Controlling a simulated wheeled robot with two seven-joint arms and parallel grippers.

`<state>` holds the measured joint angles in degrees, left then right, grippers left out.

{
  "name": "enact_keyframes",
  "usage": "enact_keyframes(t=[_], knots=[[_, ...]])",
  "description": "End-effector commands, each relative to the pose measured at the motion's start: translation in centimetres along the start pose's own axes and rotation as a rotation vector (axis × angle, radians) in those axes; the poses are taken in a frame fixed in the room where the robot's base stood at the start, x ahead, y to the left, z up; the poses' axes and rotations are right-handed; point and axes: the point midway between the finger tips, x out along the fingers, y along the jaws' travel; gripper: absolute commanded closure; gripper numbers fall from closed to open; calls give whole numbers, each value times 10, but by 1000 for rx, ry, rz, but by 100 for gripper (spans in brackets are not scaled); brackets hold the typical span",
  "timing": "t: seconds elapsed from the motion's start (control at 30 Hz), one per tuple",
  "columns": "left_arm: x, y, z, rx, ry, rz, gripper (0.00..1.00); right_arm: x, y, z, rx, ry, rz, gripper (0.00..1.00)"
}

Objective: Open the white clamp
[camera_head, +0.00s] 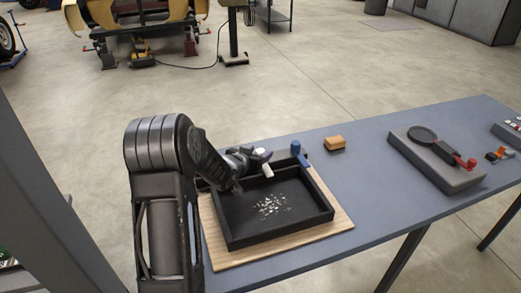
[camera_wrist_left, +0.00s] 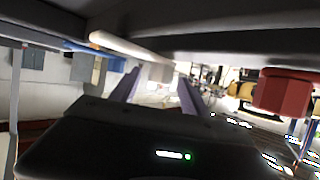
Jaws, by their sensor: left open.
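The white clamp (camera_head: 267,170) shows as small white parts at the far edge of the black tray (camera_head: 281,236), partly hidden by my gripper. My left gripper (camera_head: 250,160) is open right beside these white parts; I cannot tell whether it touches them. In the left wrist view a long white bar (camera_wrist_left: 130,45) runs toward the space between the open fingers (camera_wrist_left: 158,84) as seen from the camera. A red knob (camera_wrist_left: 283,92) is close at the right of that view. My right gripper is not in view.
A blue clamp (camera_head: 297,150) stands at the tray's far corner. The tray holds pale chips and sits on a wooden board (camera_head: 340,219). A tan block (camera_head: 334,143) lies behind. A grey block (camera_head: 440,165) with a black round part is at right. The bench (camera_head: 375,180) between is clear.

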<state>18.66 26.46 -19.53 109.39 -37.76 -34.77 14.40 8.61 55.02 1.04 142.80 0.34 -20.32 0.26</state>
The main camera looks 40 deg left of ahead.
Motion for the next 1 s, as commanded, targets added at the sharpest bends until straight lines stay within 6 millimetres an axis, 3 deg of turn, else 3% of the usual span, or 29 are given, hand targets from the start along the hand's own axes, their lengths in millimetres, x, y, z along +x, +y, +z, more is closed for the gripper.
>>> enact_keyframes(t=[0.17, 0.47, 1.0], knots=[[16, 0, 0, -1, 0, 0, 46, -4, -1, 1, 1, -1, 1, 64], [18, 0, 0, -1, 1, 0, 46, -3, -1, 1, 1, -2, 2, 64], [17, 0, 0, -1, 1, 0, 90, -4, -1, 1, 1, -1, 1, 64]])
